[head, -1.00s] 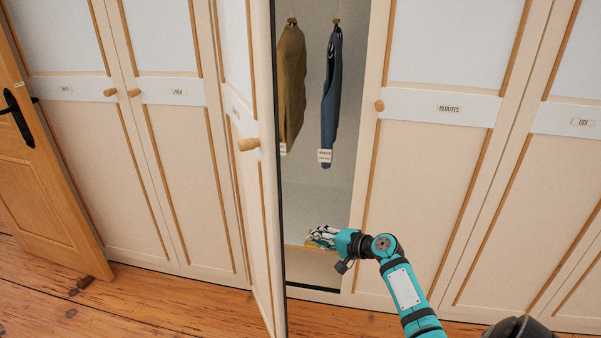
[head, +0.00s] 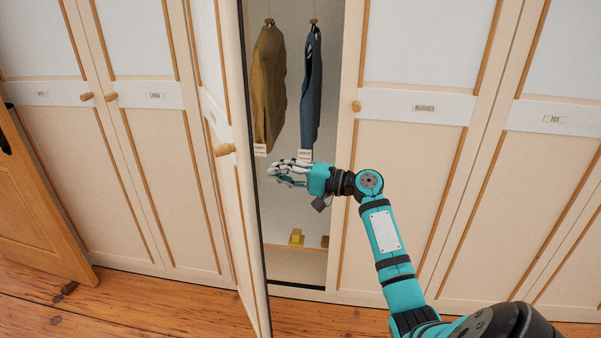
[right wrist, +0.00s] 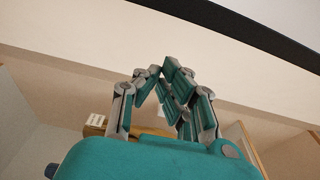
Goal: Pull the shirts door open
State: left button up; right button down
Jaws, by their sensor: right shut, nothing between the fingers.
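The shirts door (head: 231,210) is the cream door that stands swung out from the wardrobe, seen almost edge-on in the head view. Its label is too slanted to read. Its round wooden knob (head: 224,149) is on the outer face, to the left. My right gripper (head: 275,172) is shut and empty in front of the opening, right of the door's edge and on its inner side. In the right wrist view its fingers (right wrist: 160,82) come together below a pale panel with a dark edge; I cannot tell whether they touch it. My left gripper is not in view.
A brown garment (head: 268,85) and a blue garment (head: 311,90) hang in the opening above my gripper. The blouses door (head: 400,180) is shut at the right. An orange wooden door (head: 35,200) stands at the far left.

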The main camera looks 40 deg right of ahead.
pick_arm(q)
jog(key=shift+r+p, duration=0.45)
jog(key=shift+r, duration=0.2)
pick_arm(e)
jog(key=shift+w+a, duration=0.2)
jog(key=shift+a, duration=0.75)
jog(key=shift+w+a, duration=0.15)
jog(key=shift+a, duration=0.75)
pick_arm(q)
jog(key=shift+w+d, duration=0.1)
